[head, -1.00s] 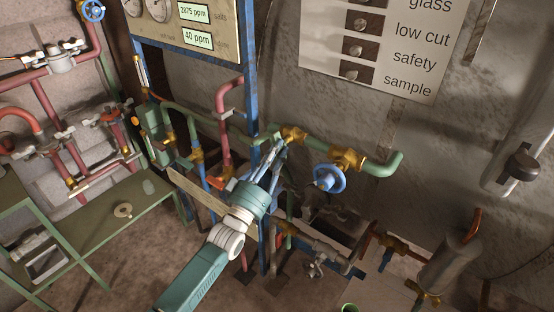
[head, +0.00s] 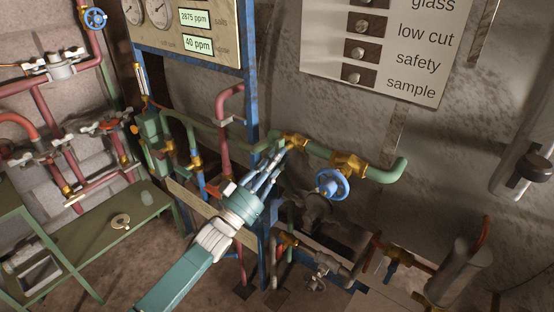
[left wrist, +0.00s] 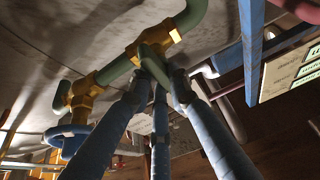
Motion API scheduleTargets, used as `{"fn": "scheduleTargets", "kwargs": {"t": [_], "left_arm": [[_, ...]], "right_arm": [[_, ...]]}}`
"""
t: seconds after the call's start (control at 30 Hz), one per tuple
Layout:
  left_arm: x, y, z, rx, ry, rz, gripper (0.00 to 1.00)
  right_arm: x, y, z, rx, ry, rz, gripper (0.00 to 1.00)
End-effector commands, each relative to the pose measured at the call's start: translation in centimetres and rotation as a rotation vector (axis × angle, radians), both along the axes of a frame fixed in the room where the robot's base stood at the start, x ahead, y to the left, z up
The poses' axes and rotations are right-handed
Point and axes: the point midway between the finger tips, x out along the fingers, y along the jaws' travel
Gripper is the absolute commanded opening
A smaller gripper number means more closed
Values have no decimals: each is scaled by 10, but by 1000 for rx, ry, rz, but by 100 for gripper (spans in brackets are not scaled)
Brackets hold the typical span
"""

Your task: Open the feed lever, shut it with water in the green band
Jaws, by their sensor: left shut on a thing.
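My left gripper (head: 279,150) reaches up from below to a brass valve (head: 293,141) on the green pipe (head: 385,172). In the left wrist view its blue fingers (left wrist: 162,85) close around a short green lever (left wrist: 152,63) hanging from the brass valve (left wrist: 153,38). The lever is mostly hidden by the fingers in the head view. A slim upright gauge glass (head: 141,80) stands left of the panel. Its water level and any green band are too small to make out. My right gripper is not in view.
A blue handwheel (head: 332,184) sits just right of the gripper, below a second brass valve (head: 349,165). A blue post (head: 250,100) stands close on the left. A green bench (head: 95,235) is at left. A panel (head: 180,30) shows 2875 ppm and 40 ppm.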

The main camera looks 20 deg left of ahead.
Motion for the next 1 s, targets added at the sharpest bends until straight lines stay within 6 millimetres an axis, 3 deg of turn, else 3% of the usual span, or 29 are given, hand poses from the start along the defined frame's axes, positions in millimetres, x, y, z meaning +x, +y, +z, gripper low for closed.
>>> {"fn": "scheduleTargets", "kwargs": {"t": [0.17, 0.2, 0.27, 0.3, 0.67, 1.0], "left_arm": [[0, 0, -1, 7, -1, 2, 0], [0, 0, -1, 7, -1, 2, 24], [0, 0, -1, 6, 0, 1, 36], [0, 0, -1, 6, -1, 2, 37], [-5, 2, -4, 2, 2, 1, 37], [-62, 24, -30, 5, 5, 1, 37]], "right_arm": [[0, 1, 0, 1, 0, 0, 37], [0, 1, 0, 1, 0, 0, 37], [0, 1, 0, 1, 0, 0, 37], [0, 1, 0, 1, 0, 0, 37], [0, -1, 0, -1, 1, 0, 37], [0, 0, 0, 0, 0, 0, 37]]}}
